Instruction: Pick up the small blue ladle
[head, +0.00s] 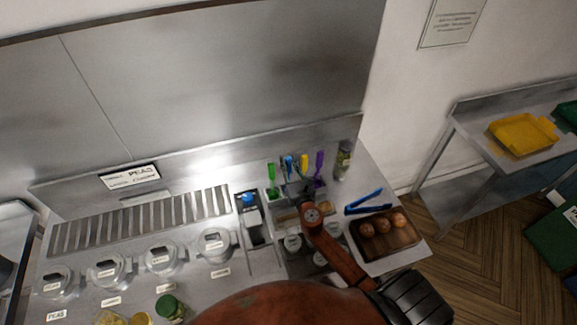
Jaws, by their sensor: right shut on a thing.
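The blue one looks like the small blue ladle. My right gripper (293,187) reaches in from the lower right and is shut at the blue ladle's handle. Its fingers and the ladle's lower part are small and partly hidden. The ladle still stands among the others. My left gripper is out of view.
Blue tongs (364,202) lie right of my right arm, behind a brown tray (408,238) with round brown items. A jar (343,160) stands at the back right. Lidded pots (160,258) line the left. A yellow tray (522,135) sits on another table.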

